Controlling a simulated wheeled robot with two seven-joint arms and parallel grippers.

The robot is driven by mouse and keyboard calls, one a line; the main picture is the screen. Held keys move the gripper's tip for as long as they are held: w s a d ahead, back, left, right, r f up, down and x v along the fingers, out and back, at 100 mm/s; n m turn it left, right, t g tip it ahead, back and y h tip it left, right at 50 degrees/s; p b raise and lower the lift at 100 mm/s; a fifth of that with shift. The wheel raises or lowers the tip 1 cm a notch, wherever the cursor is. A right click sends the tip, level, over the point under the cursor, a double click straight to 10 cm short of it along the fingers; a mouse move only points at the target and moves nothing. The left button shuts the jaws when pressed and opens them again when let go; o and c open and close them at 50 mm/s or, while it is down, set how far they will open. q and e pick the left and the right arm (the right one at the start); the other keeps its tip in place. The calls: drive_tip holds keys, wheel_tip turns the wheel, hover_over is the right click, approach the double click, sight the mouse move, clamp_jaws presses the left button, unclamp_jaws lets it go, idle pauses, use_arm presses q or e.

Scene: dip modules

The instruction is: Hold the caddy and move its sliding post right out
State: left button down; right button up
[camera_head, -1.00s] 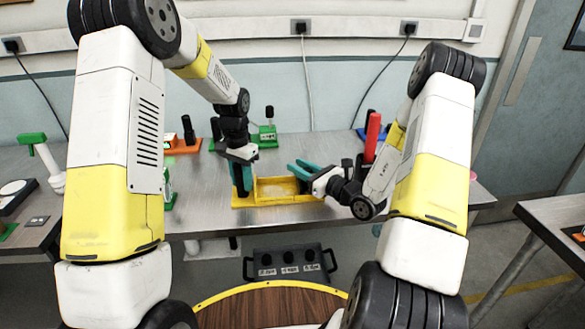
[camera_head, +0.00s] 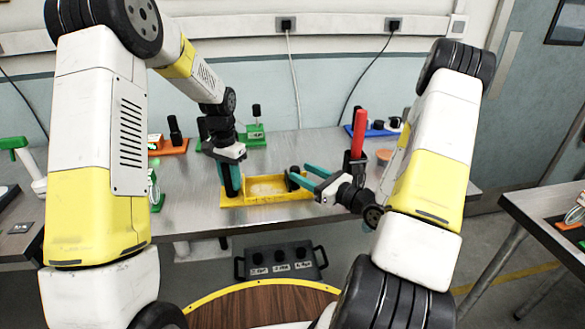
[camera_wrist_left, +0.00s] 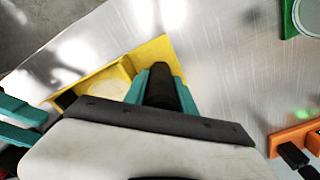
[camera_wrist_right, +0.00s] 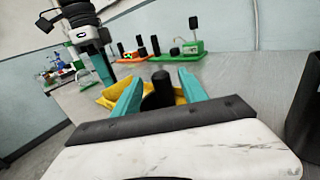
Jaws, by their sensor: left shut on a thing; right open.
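The yellow caddy (camera_head: 266,199) lies near the front edge of the metal table. My left gripper (camera_head: 231,182) points down at its left end and is shut on a black upright post (camera_wrist_left: 160,85). My right gripper (camera_head: 292,178) is open at the caddy's right end. Its teal fingers stand on either side of another black post (camera_wrist_right: 158,88), whose top also shows in the head view (camera_head: 292,171). A gap shows between this post and the fingers in the right wrist view. The foot of this post is hidden, and I cannot tell which post slides.
A red-topped black piece (camera_head: 358,135) stands close behind my right gripper. Orange (camera_head: 172,147), green (camera_head: 252,137) and blue (camera_head: 375,130) modules stand along the back. A dark box with handles (camera_head: 280,262) is below the front edge. Table behind the caddy is clear.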

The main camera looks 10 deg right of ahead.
drive_tip(key=v, duration=0.5)
use_arm(q)
drive_tip(key=c, duration=1.3)
unclamp_jaws()
drive_tip(key=shift+o, duration=0.2)
drive_tip(key=shift+r, duration=3.75)
drive_tip(key=shift+r, duration=0.1)
wheel_tip(320, 180, up, 9)
use_arm(e)
drive_tip(key=shift+a, duration=0.1)
